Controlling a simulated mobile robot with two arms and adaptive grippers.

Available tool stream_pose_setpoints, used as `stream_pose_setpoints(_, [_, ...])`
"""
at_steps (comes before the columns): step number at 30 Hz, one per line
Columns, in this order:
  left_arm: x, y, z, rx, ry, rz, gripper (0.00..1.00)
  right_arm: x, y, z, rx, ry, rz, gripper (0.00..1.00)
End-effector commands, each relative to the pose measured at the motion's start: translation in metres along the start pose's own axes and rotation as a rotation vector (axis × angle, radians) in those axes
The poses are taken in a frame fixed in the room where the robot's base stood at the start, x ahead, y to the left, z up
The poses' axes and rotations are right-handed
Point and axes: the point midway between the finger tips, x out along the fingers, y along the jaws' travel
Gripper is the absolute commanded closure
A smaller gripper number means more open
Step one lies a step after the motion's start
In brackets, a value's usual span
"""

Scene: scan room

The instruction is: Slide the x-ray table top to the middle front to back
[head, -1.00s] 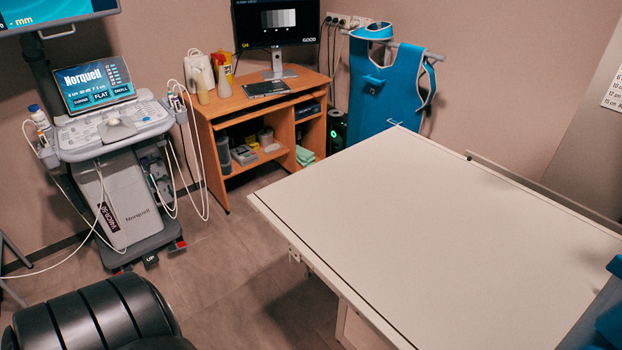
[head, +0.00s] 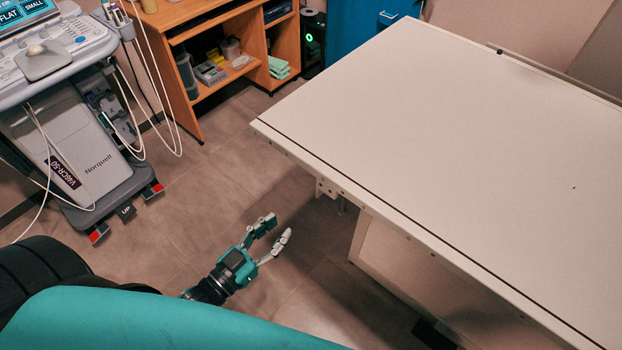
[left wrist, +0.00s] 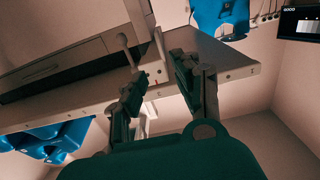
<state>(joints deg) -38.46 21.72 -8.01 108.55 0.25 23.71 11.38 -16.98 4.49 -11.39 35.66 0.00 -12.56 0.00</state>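The white x-ray table top (head: 450,120) fills the right of the head view, flat on its pale base (head: 400,262). A small bracket (head: 326,188) sits under its near edge. My left gripper (head: 275,232) is open and empty, low over the floor, left of the table's near edge and apart from it. In the left wrist view, the gripper's two fingers (left wrist: 155,84) are spread, with the table edge (left wrist: 232,73) and a thin lever with a rounded end (left wrist: 124,42) beyond them. My right gripper is not in view.
An ultrasound cart (head: 75,140) stands at the left. A wooden desk (head: 185,70) with shelves is at the back. Floor (head: 215,180) is clear between cart and table.

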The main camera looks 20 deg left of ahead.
Motion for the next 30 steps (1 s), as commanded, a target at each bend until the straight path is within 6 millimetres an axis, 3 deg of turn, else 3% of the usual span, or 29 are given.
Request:
stream_pose_setpoints(6, [0.044,-0.001,-0.002,0.001,0.003,-0.002,0.69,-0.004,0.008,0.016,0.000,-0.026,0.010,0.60])
stream_pose_setpoints(18, [0.129,-0.001,0.000,0.001,0.000,-0.002,0.69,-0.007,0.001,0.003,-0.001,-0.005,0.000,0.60])
stream_pose_setpoints(24, [0.155,-0.001,0.001,0.000,-0.003,-0.002,0.69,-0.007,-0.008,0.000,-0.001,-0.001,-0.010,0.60])
stream_pose_setpoints(30, [0.163,-0.001,0.001,0.001,-0.003,-0.002,0.69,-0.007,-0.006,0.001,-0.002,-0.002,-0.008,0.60])
